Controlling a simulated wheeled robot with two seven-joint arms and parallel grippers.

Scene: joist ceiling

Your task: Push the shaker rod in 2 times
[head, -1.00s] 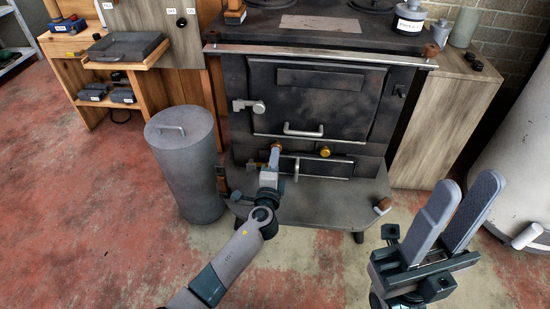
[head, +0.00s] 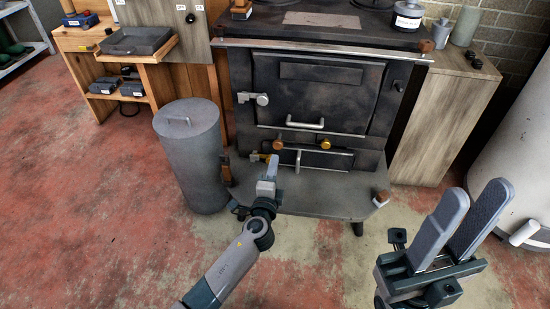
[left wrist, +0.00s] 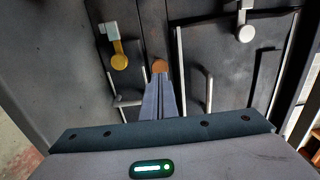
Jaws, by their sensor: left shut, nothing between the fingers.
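The stove's front carries a round copper-brown knob (head: 278,144), which I take as the end of the shaker rod, between the upper door and the lower door. My left gripper (head: 272,160) is shut and empty, its fingertips just below and in front of this knob in the head view. In the left wrist view the closed fingers (left wrist: 161,78) point straight at the brown knob (left wrist: 160,66); I cannot tell whether they touch it. The rod behind the knob is hidden. My right gripper (head: 462,215) is open and empty, away from the stove at the lower right.
A brass knob (head: 325,143) sits right of the brown one. The upper door handle (head: 305,124) and lower door handle (head: 298,161) stick out nearby. A grey lidded bin (head: 190,155) stands left of the stove. A ledge (head: 325,197) juts out below.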

